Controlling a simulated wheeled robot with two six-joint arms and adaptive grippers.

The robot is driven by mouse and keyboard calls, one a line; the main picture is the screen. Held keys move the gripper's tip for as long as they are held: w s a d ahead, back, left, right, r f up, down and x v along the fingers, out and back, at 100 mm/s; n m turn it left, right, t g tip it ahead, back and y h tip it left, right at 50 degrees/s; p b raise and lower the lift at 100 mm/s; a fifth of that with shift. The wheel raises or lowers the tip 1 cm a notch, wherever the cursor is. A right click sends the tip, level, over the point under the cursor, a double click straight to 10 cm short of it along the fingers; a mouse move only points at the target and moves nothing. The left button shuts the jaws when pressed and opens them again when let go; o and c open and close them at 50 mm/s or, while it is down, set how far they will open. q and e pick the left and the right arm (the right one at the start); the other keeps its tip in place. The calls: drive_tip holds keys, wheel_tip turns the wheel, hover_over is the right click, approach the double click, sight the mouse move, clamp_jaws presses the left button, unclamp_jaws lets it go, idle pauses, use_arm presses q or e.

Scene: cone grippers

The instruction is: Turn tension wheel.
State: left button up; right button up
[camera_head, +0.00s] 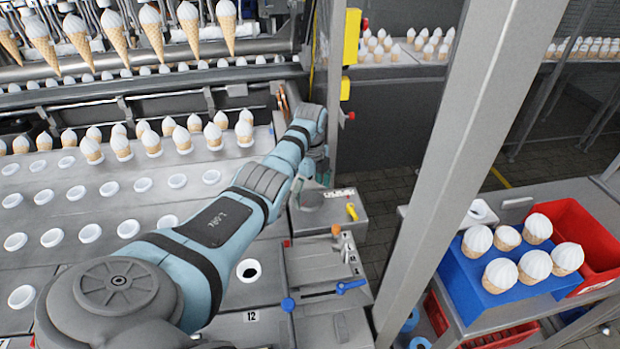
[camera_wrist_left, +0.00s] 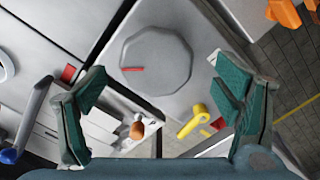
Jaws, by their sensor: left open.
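The tension wheel, a grey many-sided knob (camera_wrist_left: 157,50) with a red mark, fills the upper middle of the left wrist view. In the head view the same wheel (camera_head: 311,199) sits on top of a grey box at the end of my left arm. My left gripper (camera_wrist_left: 155,66) is open, with its two dark green fingers apart on either side of the wheel in the picture. I see no clear contact between fingers and wheel. In the head view my left gripper (camera_head: 318,168) is mostly hidden behind its wrist. My right gripper is not in view.
A yellow lever (camera_head: 351,211) stands close beside the wheel, also visible in the left wrist view (camera_wrist_left: 194,121). A blue-handled lever (camera_head: 350,286) sits nearer. A grey post (camera_head: 445,150) rises to the right. A blue tray (camera_head: 462,287) holds several cones.

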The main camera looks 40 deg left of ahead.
use_arm(q)
drive_tip(key=shift+w+f, duration=0.1)
drive_tip(key=shift+f, duration=0.65)
drive_tip(key=shift+s+r, duration=0.15)
drive_tip(key=shift+s, duration=0.2)
drive_tip(key=shift+c, duration=1.1)
drive_tip(key=c, duration=0.9)
drive_tip(key=shift+c, duration=0.2)
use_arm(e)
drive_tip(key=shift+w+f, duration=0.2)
